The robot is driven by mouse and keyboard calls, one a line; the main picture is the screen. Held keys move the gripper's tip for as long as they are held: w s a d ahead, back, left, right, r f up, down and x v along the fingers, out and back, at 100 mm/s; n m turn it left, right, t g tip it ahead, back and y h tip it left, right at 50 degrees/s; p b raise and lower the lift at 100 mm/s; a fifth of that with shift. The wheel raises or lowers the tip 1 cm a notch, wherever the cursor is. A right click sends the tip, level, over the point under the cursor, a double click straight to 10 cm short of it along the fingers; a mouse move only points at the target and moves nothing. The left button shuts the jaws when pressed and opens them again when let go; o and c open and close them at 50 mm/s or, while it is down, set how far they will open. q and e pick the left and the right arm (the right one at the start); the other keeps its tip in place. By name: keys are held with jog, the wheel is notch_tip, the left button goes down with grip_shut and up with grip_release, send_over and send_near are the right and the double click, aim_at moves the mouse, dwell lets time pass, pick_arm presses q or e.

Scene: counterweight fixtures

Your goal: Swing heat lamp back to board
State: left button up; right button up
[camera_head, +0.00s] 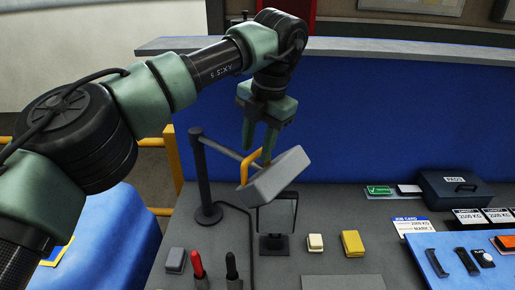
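The heat lamp appears to be the grey box-shaped head (276,175) with a yellow handle (243,170), tilted on a thin bar from a dark post (203,175) with a round base. My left gripper (258,152) points down at the handle. A gap shows between its fingers; the right fingertip overlaps the handle, but I cannot tell whether they touch. Below the head stands a small dark framed stand (274,243), partly hidden by it. A flat grey plate (343,283) lies at the front edge of the picture. Which thing is the board is unclear. My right gripper is out of view.
A blue panel (400,120) closes the back of the grey counter. A red marker (198,266), a black marker (231,267), a grey block (175,260), a cream block (315,243) and a yellow block (352,243) stand in front. A blue tray (450,283) and dark box (455,187) are right.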

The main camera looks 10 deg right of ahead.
pick_arm(q)
notch_tip(320, 180, up, 7)
jog(key=s+d, duration=0.1)
jog(key=shift+d+f, duration=0.15)
